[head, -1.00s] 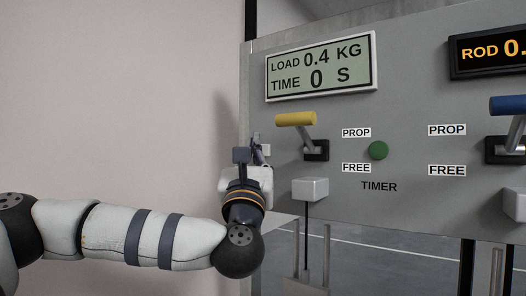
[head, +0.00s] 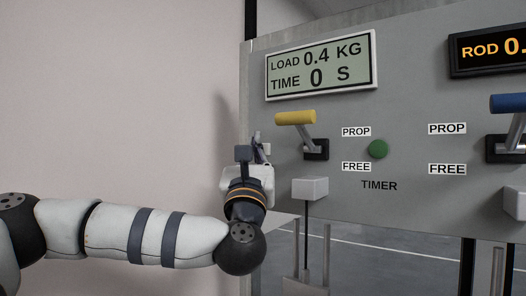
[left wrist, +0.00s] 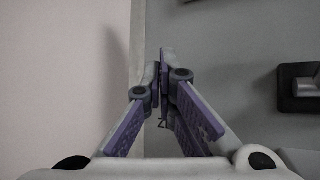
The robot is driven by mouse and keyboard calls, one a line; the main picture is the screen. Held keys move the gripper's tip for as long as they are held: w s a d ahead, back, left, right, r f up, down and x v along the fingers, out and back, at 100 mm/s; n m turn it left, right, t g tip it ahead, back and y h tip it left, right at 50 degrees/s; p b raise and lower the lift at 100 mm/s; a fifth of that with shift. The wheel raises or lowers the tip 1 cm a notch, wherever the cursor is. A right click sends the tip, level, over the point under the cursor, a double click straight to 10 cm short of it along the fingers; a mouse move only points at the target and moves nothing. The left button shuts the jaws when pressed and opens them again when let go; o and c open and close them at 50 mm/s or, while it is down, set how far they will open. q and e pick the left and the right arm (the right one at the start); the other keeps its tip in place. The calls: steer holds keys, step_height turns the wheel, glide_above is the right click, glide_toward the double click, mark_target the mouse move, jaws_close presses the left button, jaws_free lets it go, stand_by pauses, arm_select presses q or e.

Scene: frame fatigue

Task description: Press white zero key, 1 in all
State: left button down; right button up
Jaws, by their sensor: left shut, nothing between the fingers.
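My left gripper (head: 257,142) is at the left edge of the grey machine panel (head: 410,210), left of the yellow-handled lever (head: 296,118) and below the load and time display (head: 320,67). In the left wrist view its purple-padded fingers (left wrist: 163,68) are together at the tips, with nothing between them, in front of the panel's left edge. I cannot make out a white zero key in either view; the gripper may hide it. The display reads LOAD 0.4 KG and TIME 0 S. My right gripper is not in view.
A green button (head: 378,149) sits above the TIMER label. A pale block (head: 310,188) on a rod is below the yellow lever. A blue-handled lever (head: 508,105) and the ROD display (head: 490,51) are at the right. A bare wall (head: 120,90) fills the left.

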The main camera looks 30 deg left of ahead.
arm_select(q)
steer(key=shift+w, duration=0.5)
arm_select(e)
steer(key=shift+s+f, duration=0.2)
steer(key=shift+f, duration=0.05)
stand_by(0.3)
arm_select(q)
steer(key=shift+s, duration=0.75)
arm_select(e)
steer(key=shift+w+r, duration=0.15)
arm_select(q)
steer(key=s+p, duration=0.1)
steer(key=s, duration=0.4)
steer(key=shift+a, duration=0.2)
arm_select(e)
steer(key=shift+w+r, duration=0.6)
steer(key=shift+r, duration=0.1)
